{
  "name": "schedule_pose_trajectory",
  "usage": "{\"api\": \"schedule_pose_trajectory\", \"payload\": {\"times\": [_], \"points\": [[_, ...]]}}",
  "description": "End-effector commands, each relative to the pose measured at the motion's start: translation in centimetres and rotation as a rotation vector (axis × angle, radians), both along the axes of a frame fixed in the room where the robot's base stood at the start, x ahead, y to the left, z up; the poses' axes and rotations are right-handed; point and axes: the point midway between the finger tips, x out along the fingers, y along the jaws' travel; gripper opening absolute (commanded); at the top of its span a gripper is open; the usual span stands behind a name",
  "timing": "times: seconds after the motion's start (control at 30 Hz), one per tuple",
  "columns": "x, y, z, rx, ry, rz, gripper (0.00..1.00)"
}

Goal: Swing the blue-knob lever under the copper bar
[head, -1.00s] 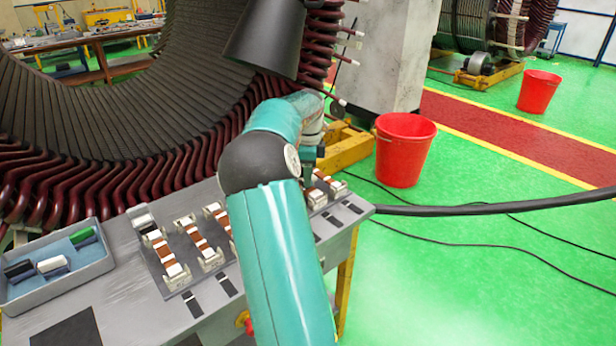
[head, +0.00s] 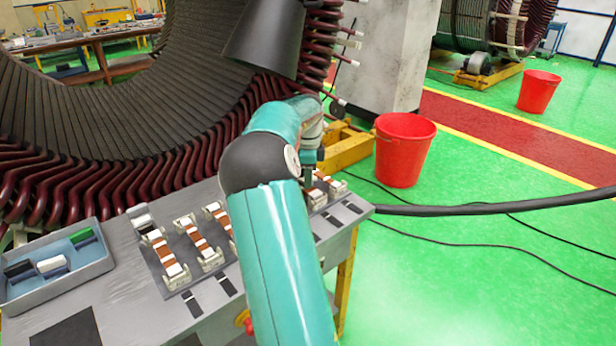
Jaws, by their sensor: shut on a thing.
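My gripper (head: 308,186) is small in the head view, pointing down at the right end of the grey bench. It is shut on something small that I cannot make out. Several copper bars with white bands lie in white holders on the bench: one at the left (head: 166,252), one beside it (head: 199,240), and one at the right, close to my gripper (head: 320,190). My own teal arm hides the middle of the row. I cannot make out the blue-knob lever or its angle.
A grey-blue tray (head: 92,270) with black, white and green pieces sits on the bench's left. The large stator (head: 110,110) rises behind the bench. A red bucket (head: 403,155) and a thick black cable (head: 500,207) are at the right. Green floor there is mostly open.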

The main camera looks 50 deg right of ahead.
Motion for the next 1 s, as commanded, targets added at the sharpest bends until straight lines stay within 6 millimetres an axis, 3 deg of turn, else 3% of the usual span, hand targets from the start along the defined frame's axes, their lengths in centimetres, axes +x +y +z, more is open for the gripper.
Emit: {"api": "schedule_pose_trajectory", "payload": {"times": [0.27,1.0], "points": [[-0.1,-0.7,0.1,-0.001,-0.002,0.146,0.00],[0.7,-3.2,0.1,-0.002,-0.001,0.825,0.00]]}}
